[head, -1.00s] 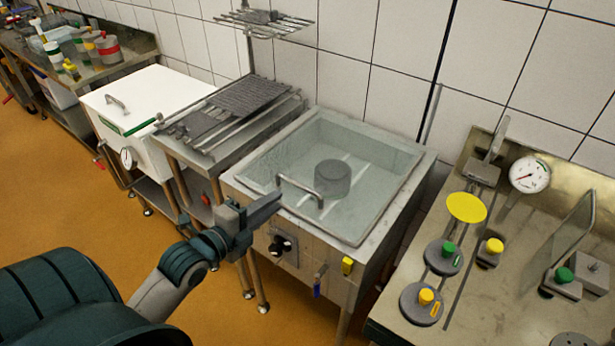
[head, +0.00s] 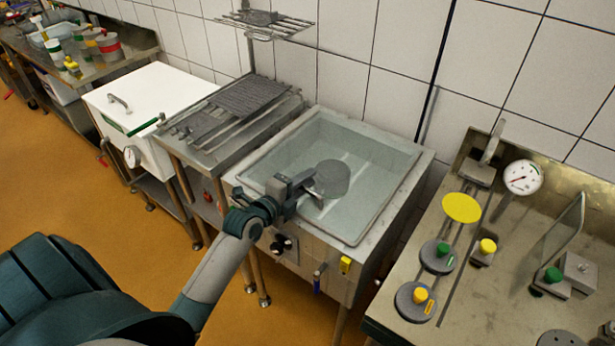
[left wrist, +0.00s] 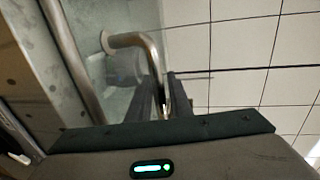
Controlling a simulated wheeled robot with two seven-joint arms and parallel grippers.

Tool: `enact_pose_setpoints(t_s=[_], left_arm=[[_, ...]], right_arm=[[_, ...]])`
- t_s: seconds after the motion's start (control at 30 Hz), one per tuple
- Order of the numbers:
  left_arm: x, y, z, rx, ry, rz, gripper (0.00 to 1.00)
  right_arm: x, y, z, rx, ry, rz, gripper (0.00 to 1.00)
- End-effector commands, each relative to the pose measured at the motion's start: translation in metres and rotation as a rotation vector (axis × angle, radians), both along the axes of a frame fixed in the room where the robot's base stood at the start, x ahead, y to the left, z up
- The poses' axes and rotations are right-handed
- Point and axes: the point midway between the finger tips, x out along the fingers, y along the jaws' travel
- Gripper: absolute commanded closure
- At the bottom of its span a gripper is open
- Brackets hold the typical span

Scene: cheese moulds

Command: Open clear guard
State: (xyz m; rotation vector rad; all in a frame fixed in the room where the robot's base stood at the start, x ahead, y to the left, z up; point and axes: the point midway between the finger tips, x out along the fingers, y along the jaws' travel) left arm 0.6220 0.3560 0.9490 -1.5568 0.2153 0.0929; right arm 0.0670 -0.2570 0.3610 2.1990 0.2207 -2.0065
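The clear guard (head: 384,150) lies as a see-through lid over the square steel vat (head: 318,262), and looks closed. A grey round block shows below it. The guard's bent metal handle (left wrist: 131,40) is plain in the left wrist view; in the head view my gripper largely covers it. My left gripper (head: 306,182) is at the handle, at the vat's front left. In the left wrist view the two dark fingers (left wrist: 162,98) stand close on either side of the handle bar and appear shut on it. My right gripper is not in view.
A white lidded box (head: 140,105) and a grated steel bench (head: 210,145) stand left of the vat. On the right, a steel bench (head: 490,300) carries knobs, a dial gauge (head: 522,177) and an upright clear pane (head: 568,230). A tiled wall is behind.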

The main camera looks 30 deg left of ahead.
Motion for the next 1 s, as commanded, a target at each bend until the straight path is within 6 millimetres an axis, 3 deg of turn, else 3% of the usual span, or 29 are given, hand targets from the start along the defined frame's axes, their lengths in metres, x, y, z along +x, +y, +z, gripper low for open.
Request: enact_pose_setpoints(t_s=[0.4,0.5,1.0], left_arm=[[0.006,-0.001,-0.001,0.001,0.000,0.000,0.81],[0.006,-0.001,-0.001,0.001,0.000,0.000,1.00],[0.014,0.000,0.009,0.001,-0.002,0.000,1.00]], right_arm=[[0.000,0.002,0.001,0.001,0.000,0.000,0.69],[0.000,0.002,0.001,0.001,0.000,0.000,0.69],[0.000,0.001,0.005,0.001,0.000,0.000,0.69]])
